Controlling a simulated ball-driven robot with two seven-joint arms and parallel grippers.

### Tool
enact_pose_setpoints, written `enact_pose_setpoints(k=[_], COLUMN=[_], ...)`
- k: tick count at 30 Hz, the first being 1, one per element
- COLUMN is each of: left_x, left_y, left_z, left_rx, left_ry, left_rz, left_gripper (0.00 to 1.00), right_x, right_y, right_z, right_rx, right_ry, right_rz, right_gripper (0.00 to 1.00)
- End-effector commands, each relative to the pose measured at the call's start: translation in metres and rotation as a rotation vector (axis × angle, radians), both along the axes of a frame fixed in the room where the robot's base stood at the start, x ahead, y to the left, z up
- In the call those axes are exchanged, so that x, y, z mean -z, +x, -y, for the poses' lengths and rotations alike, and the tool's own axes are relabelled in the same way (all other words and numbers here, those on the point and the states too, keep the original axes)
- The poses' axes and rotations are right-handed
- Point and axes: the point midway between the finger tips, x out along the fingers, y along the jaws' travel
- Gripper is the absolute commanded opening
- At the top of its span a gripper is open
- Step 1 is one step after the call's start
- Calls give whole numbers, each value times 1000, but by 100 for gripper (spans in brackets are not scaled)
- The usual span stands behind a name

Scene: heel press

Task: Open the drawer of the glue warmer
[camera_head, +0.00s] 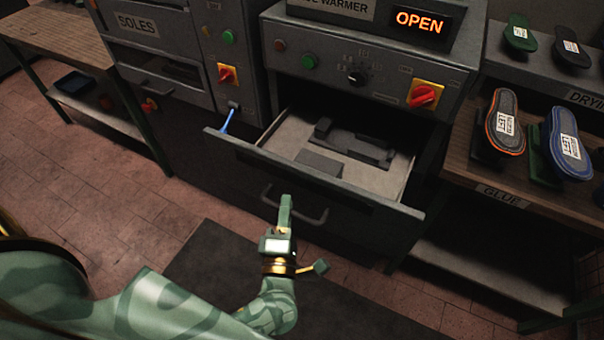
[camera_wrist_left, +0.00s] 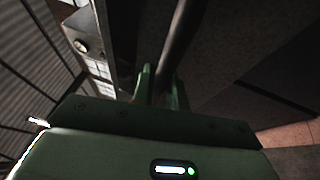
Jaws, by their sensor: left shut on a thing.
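The glue warmer (camera_head: 327,66) is a grey cabinet with a lit orange OPEN display (camera_head: 421,21) on top. Its drawer (camera_head: 233,149) stands pulled out, showing a pale inside with dark raised blocks (camera_head: 319,162). A dark bar handle (camera_head: 316,219) runs along the drawer front. My left gripper (camera_head: 285,205) is at the handle, shut on it. In the left wrist view the two green fingers (camera_wrist_left: 160,88) sit on either side of the dark handle bar (camera_wrist_left: 180,42). My right gripper is in neither view.
A SOLES machine (camera_head: 150,45) stands left of the warmer. At right, a wooden bench (camera_head: 462,153) marked GLUE holds an orange-edged sole (camera_head: 505,122) and a blue one (camera_head: 567,145). A dark mat (camera_head: 208,259) covers the floor before the drawer.

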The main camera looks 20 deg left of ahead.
Motion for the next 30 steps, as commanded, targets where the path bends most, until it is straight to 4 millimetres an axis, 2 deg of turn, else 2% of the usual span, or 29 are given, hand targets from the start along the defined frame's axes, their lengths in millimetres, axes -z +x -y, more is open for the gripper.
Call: enact_pose_setpoints(k=[3,9,15,24,25,27,30], left_x=[-2,0,1,1,1,1,1], left_y=[-25,-50,-58,-58,-58,-57,-57], left_z=[-1,-2,-2,-2,-2,-2,-2], left_rx=[0,0,0,0,-1,0,0], left_ry=[-1,1,1,1,0,1,1], left_rz=[-2,-1,0,-1,-1,0,0], left_gripper=[0,0,0,0,20,36,36], right_x=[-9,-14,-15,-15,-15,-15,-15], right_y=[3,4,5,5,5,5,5], right_z=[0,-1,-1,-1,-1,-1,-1], right_rx=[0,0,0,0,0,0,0], right_ry=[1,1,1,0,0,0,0], right_rz=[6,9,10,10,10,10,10], right_gripper=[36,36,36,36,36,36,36])
